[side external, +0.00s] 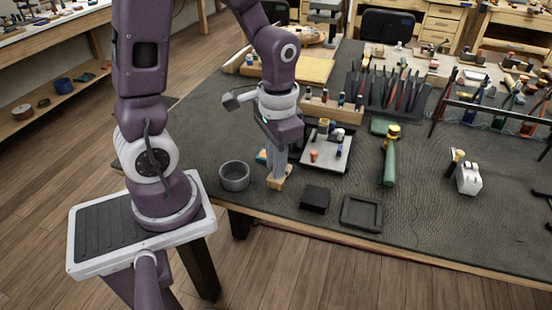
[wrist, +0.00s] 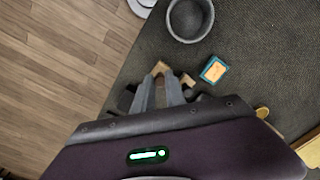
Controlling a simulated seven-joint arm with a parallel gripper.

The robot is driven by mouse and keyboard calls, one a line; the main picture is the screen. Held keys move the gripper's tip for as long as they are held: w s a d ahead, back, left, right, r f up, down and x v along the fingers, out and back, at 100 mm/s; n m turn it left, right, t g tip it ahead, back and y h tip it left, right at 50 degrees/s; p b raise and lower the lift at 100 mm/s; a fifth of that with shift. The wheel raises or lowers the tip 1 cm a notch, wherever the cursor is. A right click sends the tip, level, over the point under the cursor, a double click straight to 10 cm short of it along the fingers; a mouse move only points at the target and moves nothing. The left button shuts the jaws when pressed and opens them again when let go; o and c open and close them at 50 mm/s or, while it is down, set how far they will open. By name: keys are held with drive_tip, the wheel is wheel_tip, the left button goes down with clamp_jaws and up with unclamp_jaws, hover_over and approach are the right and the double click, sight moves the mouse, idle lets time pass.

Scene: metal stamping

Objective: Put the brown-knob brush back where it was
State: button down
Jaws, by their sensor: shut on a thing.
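A light wooden brush (side external: 275,184) is at my gripper's fingertips, low over the grey mat near the table's front edge. In the wrist view, part of the wooden brush (wrist: 187,79) shows around the ends of the fingers. My gripper (side external: 278,169) points down and is shut on it; the fingertips also show in the wrist view (wrist: 161,82). The fingers hide most of the knob, so its colour is unclear. I cannot tell whether the underside of the brush touches the mat.
A grey bowl (side external: 234,177) stands left of the brush. A small blue-and-orange box (side external: 261,157) lies close behind it. A black block (side external: 315,197) and a dark square tray (side external: 361,213) are to the right. A light tray (side external: 333,162) with small items lies behind.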

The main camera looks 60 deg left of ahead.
drive_tip(key=shift+f, duration=0.65)
drive_tip(key=c, duration=1.3)
unclamp_jaws()
wheel_tip(320, 180, up, 8)
drive_tip(key=shift+d, duration=0.15)
drive_tip(key=s+d+r+t, duration=0.4)
drive_tip(key=s+r, duration=0.3)
drive_tip(key=r, duration=0.2)
drive_tip(key=shift+s+t, duration=0.4)
drive_tip(key=shift+t, duration=0.5)
